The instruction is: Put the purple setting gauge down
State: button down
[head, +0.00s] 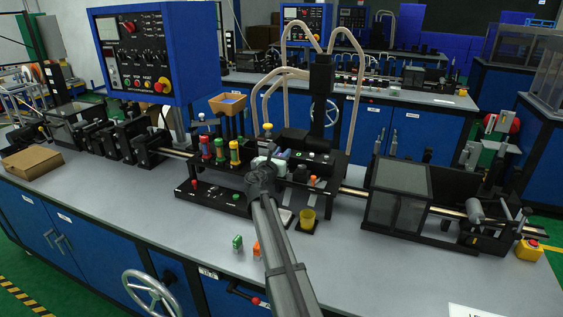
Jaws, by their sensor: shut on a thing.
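My arm (286,255) reaches up from the bottom edge to the machine in the middle of the bench. My gripper (262,172) is at its far end, in front of the black machine block, its fingers mostly hidden behind my wrist. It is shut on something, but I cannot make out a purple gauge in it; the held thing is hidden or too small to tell. A small green piece (237,242) and a small orange piece (257,250) stand on the grey bench top (180,235) left of my arm.
A yellow cup (307,219) stands on a dark pad just right of my arm. A low black panel (212,197) with knobs lies to the left. Red, green and yellow-topped cylinders (220,150) stand behind it. A dark clear-sided box (397,195) is on the right. The front bench is largely free.

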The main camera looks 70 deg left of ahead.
jog(key=shift+f, duration=1.35)
jog(key=shift+f, duration=0.1)
jog(key=c, duration=0.9)
grip_release()
jog(key=shift+o, duration=0.2)
jog(key=v, duration=1.2)
jog(key=shift+w+d+r, duration=0.1)
jog(key=shift+r, duration=0.1)
